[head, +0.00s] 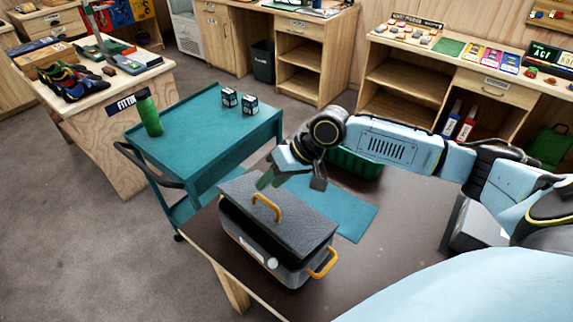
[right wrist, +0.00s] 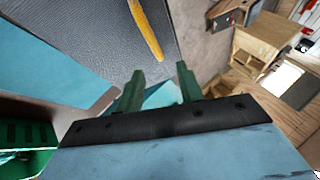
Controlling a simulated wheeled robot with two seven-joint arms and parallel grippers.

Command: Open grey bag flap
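The grey bag (head: 262,252) stands on the near left part of the dark table. Its textured grey flap (head: 292,225) lies over the top, with a dark gap under its front edge. An orange handle (head: 266,207) arches on the flap, and another orange handle (head: 325,264) is on the bag's right end. My right gripper (head: 264,181) is at the flap's far edge. In the right wrist view, its two green fingers (right wrist: 160,82) are apart with nothing gripped between them. The flap (right wrist: 90,35) and its orange handle (right wrist: 146,30) lie beyond them. My left gripper is not in view.
A teal mat (head: 345,212) lies behind the bag, with a green crate (head: 358,166) beyond. A teal cart (head: 200,135) carries a green bottle (head: 149,113) and two small boxes (head: 239,101). The dark table (head: 375,265) is bare right of the bag.

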